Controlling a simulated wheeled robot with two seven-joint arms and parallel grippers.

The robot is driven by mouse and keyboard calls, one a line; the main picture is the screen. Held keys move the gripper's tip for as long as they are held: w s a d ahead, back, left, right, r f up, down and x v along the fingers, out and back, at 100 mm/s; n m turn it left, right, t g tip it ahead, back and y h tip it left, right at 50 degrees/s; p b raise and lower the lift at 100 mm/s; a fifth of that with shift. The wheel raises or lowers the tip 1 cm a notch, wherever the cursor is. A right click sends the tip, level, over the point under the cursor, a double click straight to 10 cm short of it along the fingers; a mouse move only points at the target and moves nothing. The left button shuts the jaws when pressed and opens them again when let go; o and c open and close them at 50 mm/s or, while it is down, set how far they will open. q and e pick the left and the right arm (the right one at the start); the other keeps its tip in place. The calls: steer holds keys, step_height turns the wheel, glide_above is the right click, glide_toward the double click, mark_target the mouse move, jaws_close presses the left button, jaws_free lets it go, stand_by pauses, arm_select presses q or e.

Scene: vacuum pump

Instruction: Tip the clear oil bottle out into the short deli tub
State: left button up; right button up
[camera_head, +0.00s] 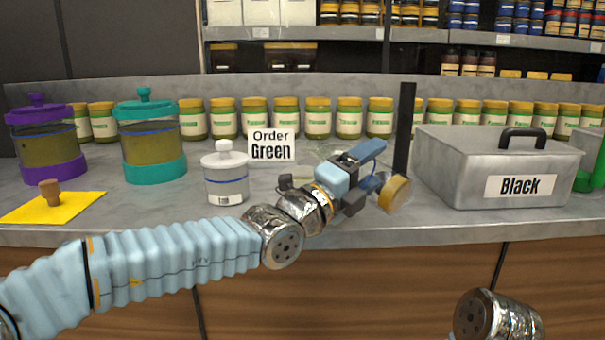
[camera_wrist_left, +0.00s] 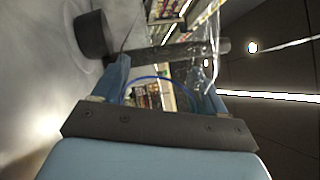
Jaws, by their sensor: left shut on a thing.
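My left gripper (camera_head: 372,170) is above the counter, right of the Green sign, and shut on a see-through thing I take for the clear oil bottle (camera_wrist_left: 150,80). In the left wrist view, its curved blue line shows between the fingers (camera_wrist_left: 165,88). A yellow-tan disc (camera_head: 397,195) shows at the fingertips in the head view; I cannot tell if it belongs to the bottle. A faint clear shape (camera_head: 322,152) lies behind the gripper, possibly the short deli tub, mostly hidden. My right gripper is out of view.
A black post (camera_head: 404,125) stands close beyond the gripper. A grey metal box marked Black (camera_head: 450,172) is to the right. A white canister (camera_head: 225,178), teal jar (camera_head: 150,140) and purple jar (camera_head: 45,145) stand left. Several yellow-lidded jars line the back.

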arm_select(q)
steer(key=shift+w+a+n, duration=0.1)
steer(key=shift+n, duration=0.3)
steer(key=shift+r+n+t+y, duration=0.15)
steer(key=shift+n+t+y, duration=0.25)
steer(key=shift+n, duration=0.6)
steer(key=shift+w+a+r+n+p, duration=0.1)
steer(key=shift+r+n+p, duration=0.35)
steer(key=shift+n, duration=0.15)
stand_by(0.3)
